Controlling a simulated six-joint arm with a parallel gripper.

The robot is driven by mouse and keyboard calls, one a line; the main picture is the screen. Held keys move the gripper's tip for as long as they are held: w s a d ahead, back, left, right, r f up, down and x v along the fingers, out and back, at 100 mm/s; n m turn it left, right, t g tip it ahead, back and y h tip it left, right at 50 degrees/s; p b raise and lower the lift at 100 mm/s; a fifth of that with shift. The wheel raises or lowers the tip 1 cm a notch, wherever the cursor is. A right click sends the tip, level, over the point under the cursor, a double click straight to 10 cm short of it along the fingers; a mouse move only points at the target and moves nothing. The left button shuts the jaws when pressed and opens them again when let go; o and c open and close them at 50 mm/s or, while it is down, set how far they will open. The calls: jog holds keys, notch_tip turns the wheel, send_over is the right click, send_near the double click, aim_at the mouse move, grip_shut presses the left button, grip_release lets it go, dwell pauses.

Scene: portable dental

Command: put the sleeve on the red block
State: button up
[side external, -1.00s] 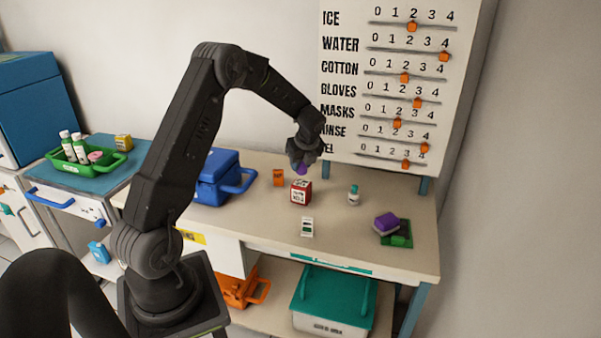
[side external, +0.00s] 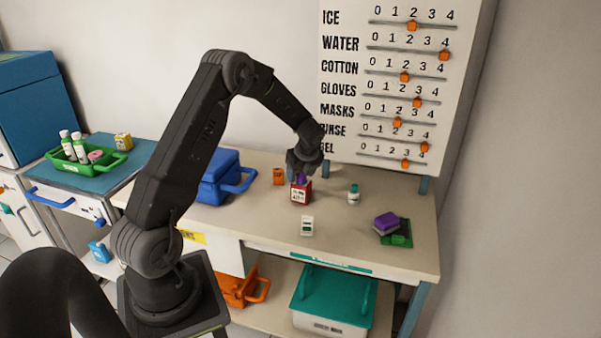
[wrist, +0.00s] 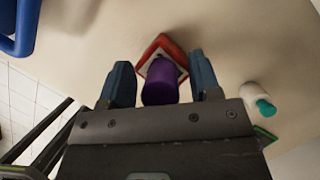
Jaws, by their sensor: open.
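The red block (side external: 301,193), with a white label on its front, stands on the bench. A purple cylinder (wrist: 160,80), which looks like the sleeve, is at the block's top; it shows as a small purple patch in the side view (side external: 300,179). My gripper (side external: 304,166) is right above the block, pointing down. In the wrist view its two blue-grey fingers stand either side of the purple cylinder, with a narrow gap on each side. The red rim of the block (wrist: 158,41) shows behind the cylinder. Where cylinder and block meet is hidden.
A small white bottle with a teal cap (side external: 354,195) stands right of the block. An orange piece (side external: 279,177) and a blue box (side external: 217,178) are to the left. A white card-like item (side external: 307,226) lies in front. A purple block (side external: 386,221) sits on a green pad (side external: 403,238) at right.

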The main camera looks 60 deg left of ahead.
jog(key=shift+r, duration=0.1)
jog(key=s+d+r+n+t, duration=0.2)
jog(key=s+d+r+n, duration=0.15)
jog(key=d+r, duration=1.25)
jog(key=s+d+r+n+t+h, duration=0.1)
jog(key=s+d+r+n+h, duration=0.1)
jog(key=s+d+n, duration=0.5)
jog(key=s+d+r+n+t+h, duration=0.2)
jog(key=s+d+n, duration=0.5)
jog(key=s, duration=0.5)
jog(key=d+r, duration=0.1)
jog(key=d, duration=0.1)
jog(key=shift+d+r+t+h, duration=0.3)
jog(key=shift+d, duration=0.1)
